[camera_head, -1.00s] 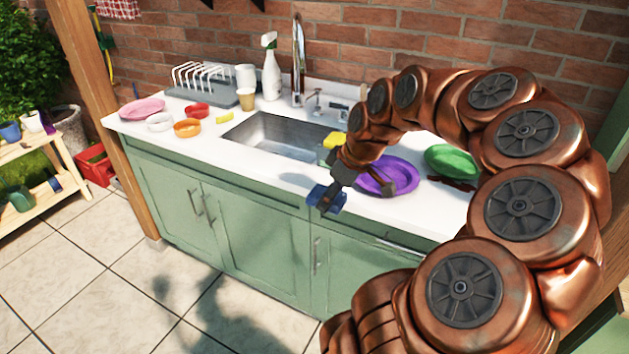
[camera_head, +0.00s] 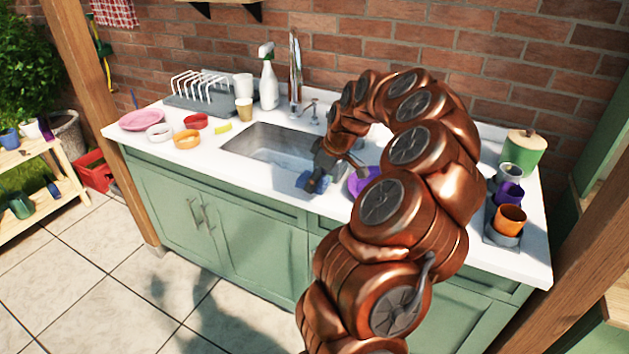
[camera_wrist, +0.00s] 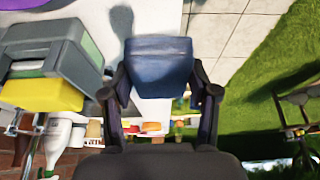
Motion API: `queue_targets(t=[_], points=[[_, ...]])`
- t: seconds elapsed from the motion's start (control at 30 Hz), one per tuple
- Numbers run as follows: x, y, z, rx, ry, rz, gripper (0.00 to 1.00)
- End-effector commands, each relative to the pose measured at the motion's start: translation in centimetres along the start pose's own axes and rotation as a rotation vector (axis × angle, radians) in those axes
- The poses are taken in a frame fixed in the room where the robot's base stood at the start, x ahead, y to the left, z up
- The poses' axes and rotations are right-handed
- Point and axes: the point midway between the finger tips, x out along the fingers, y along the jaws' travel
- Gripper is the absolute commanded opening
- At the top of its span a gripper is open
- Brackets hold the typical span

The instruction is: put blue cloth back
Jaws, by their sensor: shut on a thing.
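The blue cloth (camera_head: 311,183) is a small folded dark-blue piece. It is in my gripper (camera_head: 315,178), in front of the sink's right front corner in the head view. The wrist view shows the cloth (camera_wrist: 160,62) between the two dark fingers of my gripper (camera_wrist: 160,90), which are shut on it. It looks raised above the white counter, but the exact height is hard to tell. My arm hides part of the counter behind it.
The sink (camera_head: 268,147) is empty, left of my gripper. A purple plate (camera_head: 361,182) is partly behind my arm. Mugs (camera_head: 510,219) stand at the right end, with bowls (camera_head: 187,139) at left. The wrist view shows a grey holder (camera_wrist: 62,48) with a yellow sponge (camera_wrist: 42,94).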

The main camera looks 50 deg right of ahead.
Motion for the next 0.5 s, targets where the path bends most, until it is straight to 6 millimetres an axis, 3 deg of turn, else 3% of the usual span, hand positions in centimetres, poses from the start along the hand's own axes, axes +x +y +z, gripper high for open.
queue_targets(t=[0.2,0.5], points=[[0.7,1.7,-1.2,0.001,-0.001,0.000,0.31],[1.7,2.0,-1.1,0.000,-0.004,-0.005,0.31]])
